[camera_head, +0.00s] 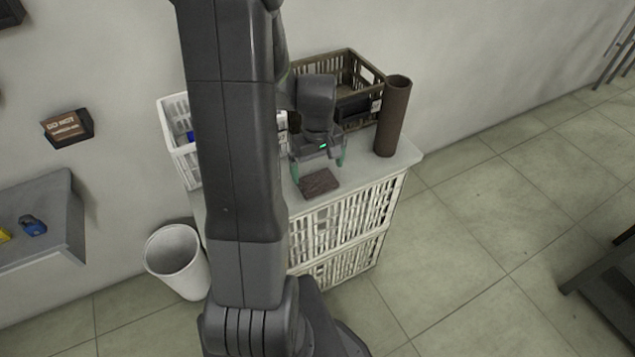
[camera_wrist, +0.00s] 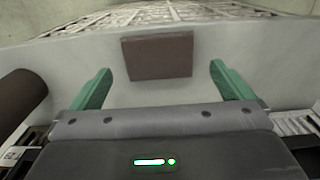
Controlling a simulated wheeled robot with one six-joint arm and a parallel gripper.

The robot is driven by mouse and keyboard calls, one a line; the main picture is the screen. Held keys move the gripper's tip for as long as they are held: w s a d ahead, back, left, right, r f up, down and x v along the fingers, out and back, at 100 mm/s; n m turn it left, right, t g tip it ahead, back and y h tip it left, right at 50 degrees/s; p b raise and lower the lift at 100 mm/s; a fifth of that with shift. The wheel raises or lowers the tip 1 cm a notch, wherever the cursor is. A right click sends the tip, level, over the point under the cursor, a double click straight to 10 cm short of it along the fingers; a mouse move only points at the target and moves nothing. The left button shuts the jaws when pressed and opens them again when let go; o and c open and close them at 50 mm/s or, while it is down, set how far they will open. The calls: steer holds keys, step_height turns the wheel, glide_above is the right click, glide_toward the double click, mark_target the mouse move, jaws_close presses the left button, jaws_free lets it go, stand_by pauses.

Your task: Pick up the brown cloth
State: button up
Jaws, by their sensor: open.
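The brown cloth (camera_head: 319,183) is a small flat rectangle lying on the light grey top of a cabinet, near its front edge. It also shows in the wrist view (camera_wrist: 157,56), ahead of my gripper and centred between the fingers. My gripper (camera_head: 318,167) is above the cabinet top, just behind the cloth. Its two green fingers are spread wide in the wrist view (camera_wrist: 161,80), with nothing between them. The cloth is fully visible and apart from the fingers.
A brown upright cylinder (camera_head: 392,116) stands right of my gripper. A dark brown crate (camera_head: 369,73) is behind it, and a white basket (camera_head: 177,128) stands left. A white bin (camera_head: 176,262) is on the floor. The cabinet top (camera_head: 372,171) is bare right of the cloth.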

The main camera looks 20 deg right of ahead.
mark_target(318, 180)
steer(key=shift+w+d+f, duration=0.1)
steer(key=shift+w+f, duration=0.05)
steer(key=shift+f, duration=1.1)
steer(key=shift+w+f, duration=0.15)
steer(key=shift+f, duration=1.1)
steer(key=c, duration=0.7)
steer(key=shift+r, duration=0.15)
step_height(318, 180, up, 10)
steer(key=shift+p, duration=0.3)
steer(key=o, duration=0.4)
steer(key=c, duration=0.3)
